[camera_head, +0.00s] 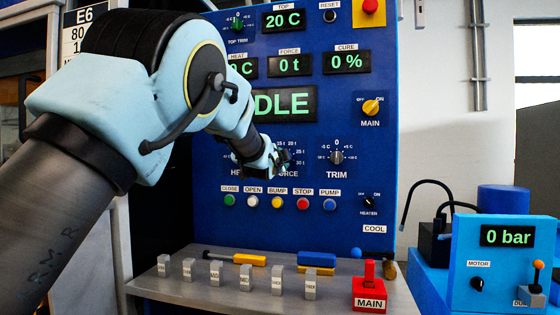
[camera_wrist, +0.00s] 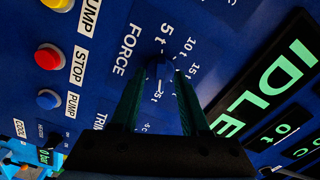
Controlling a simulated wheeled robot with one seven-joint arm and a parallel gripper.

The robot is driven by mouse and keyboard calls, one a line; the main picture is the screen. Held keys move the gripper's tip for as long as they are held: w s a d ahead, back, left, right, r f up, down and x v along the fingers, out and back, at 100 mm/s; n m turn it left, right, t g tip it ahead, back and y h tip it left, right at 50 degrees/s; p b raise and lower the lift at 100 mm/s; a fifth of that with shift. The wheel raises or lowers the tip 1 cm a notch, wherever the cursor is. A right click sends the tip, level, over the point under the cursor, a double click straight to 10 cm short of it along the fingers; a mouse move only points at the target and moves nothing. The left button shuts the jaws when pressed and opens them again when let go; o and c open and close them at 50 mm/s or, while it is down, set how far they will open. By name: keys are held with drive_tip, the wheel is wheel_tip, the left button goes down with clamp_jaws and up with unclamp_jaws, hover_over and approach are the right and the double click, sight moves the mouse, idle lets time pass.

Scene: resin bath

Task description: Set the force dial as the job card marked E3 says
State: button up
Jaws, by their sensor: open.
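The force dial (camera_wrist: 159,72) is a dark knob on the blue panel, beside the word FORCE and a ring of tonne marks. My gripper (camera_wrist: 161,78) is open, with its fingertips on either side of the knob. I cannot tell whether they touch it or where its pointer stands. In the head view my gripper (camera_head: 276,158) is at the panel and covers most of the dial. The force display (camera_head: 289,65) reads 0 t. A job card (camera_head: 86,30) marked E6 is at upper left, its lower lines partly covered by my arm. No card marked E3 is visible.
The trim dial (camera_head: 337,157) is just right of the force dial. A row of coloured buttons (camera_head: 278,202) runs below. A grey shelf (camera_head: 228,296) holds several small blocks and a red MAIN piece (camera_head: 369,290). A blue pump unit (camera_head: 500,262) stands at right.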

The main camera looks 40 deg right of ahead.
drive_tip(key=b+v, duration=0.2)
drive_tip(key=v, duration=0.8)
drive_tip(key=shift+a, duration=0.2)
drive_tip(key=shift+s, duration=0.1)
